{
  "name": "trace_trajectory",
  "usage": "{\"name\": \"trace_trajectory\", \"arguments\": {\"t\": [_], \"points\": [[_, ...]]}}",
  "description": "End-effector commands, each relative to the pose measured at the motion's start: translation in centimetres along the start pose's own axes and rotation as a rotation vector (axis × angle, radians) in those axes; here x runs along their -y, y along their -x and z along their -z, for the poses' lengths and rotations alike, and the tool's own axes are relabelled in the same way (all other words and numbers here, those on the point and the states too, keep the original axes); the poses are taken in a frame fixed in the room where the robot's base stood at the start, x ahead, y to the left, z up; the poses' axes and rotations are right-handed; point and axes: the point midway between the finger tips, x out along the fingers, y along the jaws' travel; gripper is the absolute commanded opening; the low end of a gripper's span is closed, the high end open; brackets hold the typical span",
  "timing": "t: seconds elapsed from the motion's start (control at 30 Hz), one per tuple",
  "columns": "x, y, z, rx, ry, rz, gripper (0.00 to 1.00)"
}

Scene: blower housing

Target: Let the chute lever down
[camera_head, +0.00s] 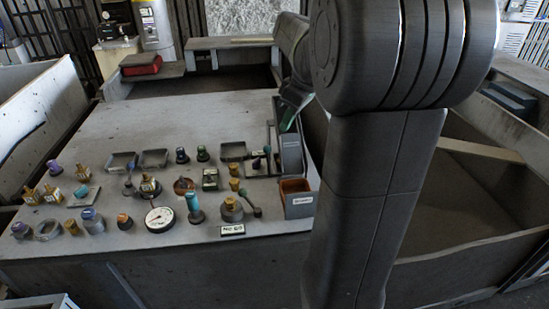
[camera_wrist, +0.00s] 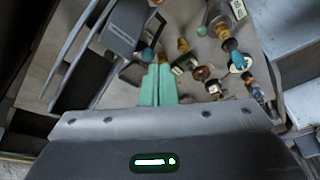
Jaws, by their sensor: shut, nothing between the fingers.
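A grey chute-like housing (camera_head: 291,155) with a label stands at the right edge of the grey table, and it shows at the upper left of the wrist view (camera_wrist: 122,28). A thin dark upright bar (camera_head: 269,138) stands just left of it; I cannot tell for sure whether this is the chute lever. A teal round knob (camera_wrist: 147,54) shows close beyond my fingertips in the wrist view. My gripper (camera_head: 287,122) has teal fingers held together, empty, above the housing's far end; they also show in the wrist view (camera_wrist: 160,70). My arm hides part of this area.
An orange-brown open bin (camera_head: 296,187) sits at the housing's near end. Several knobs, small trays, a round gauge (camera_head: 159,218) and a short lever (camera_head: 249,203) crowd the table's near half. A deep walled bay (camera_head: 470,205) lies to the right.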

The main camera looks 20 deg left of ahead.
Motion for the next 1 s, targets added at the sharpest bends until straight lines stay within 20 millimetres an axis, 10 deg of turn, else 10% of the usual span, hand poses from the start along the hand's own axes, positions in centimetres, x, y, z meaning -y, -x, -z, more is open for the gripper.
{"name": "trace_trajectory", "arguments": {"t": [0.5,1.0], "points": [[2.9,-0.4,-5.3,-0.244,0.676,-0.194,0.0],[2.6,-5.8,-3.7,-0.253,0.728,-0.208,0.0]]}}
